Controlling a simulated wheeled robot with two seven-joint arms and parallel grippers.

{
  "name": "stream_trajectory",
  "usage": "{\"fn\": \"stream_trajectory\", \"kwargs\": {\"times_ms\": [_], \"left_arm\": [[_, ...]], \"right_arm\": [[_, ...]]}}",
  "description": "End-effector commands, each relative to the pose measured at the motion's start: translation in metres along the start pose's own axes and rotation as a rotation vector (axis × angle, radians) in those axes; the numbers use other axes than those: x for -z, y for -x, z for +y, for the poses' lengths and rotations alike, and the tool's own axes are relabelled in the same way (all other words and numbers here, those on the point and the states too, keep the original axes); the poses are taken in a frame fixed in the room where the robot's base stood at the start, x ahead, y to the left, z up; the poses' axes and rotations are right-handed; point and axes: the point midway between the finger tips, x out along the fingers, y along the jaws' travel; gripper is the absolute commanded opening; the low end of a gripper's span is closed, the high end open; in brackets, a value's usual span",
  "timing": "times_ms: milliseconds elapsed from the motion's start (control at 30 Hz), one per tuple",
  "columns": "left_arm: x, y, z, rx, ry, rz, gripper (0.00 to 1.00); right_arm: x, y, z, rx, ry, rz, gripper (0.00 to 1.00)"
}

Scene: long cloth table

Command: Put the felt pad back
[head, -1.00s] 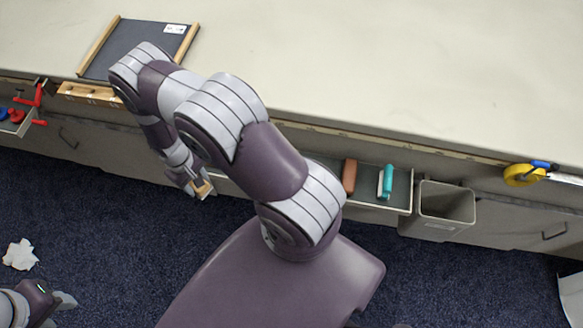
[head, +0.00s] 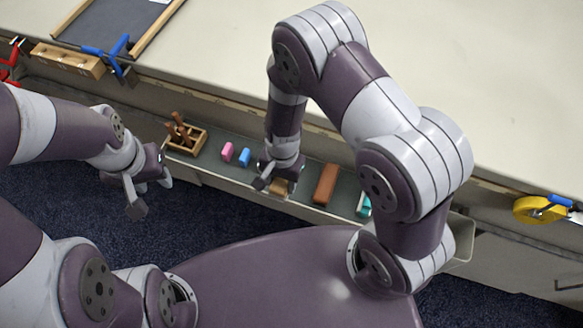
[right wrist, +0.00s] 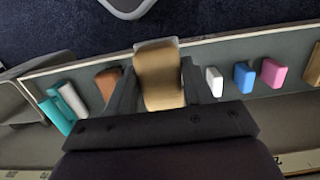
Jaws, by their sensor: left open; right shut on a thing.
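A tan, rounded block, which I take to be the felt pad (right wrist: 158,80), is between the fingers of my right gripper (right wrist: 157,92) in the right wrist view. In the head view the pad (head: 280,187) shows partly below the right gripper (head: 276,185), at the narrow shelf tray (head: 228,173) along the table's front. I cannot tell whether the pad touches the tray floor. My left gripper (head: 150,193) is open and empty, in front of the tray's left part.
On the tray are a wooden holder (head: 185,138), a pink block (head: 227,152), a blue block (head: 244,157), a white block (right wrist: 214,80), a brown block (head: 325,184) and a teal item (head: 364,206). Blue clamp (head: 115,52) and yellow tape (head: 538,209) sit at the table edge.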

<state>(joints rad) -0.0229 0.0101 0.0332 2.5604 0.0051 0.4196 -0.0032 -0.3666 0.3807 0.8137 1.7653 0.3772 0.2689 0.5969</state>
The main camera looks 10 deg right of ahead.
Motion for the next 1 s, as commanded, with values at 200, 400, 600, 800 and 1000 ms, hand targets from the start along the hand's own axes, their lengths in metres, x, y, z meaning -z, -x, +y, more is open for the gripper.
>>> {"fn": "stream_trajectory", "kwargs": {"times_ms": [200, 400, 600, 800, 1000], "left_arm": [[0.0, 0.001, 0.0, 0.0, 0.0, 0.0, 0.43], [0.0, 0.001, 0.0, 0.0, 0.0, 0.0, 0.43], [0.0, 0.0, 0.0, 0.0, 0.0, 0.0, 0.43], [0.0, 0.0, 0.0, 0.0, 0.0, 0.0, 0.43], [0.0, -0.002, 0.0, 0.0, 0.0, 0.0, 0.43]], "right_arm": [[0.061, -0.026, 0.002, 0.0, -0.002, 0.0, 0.27], [0.078, -0.045, 0.003, -0.002, 0.003, -0.002, 0.27], [0.082, -0.073, 0.002, -0.001, 0.004, 0.0, 0.27], [0.082, -0.073, 0.002, 0.0, 0.004, 0.001, 0.27], [0.082, -0.076, 0.002, 0.0, 0.004, 0.001, 0.67]]}}
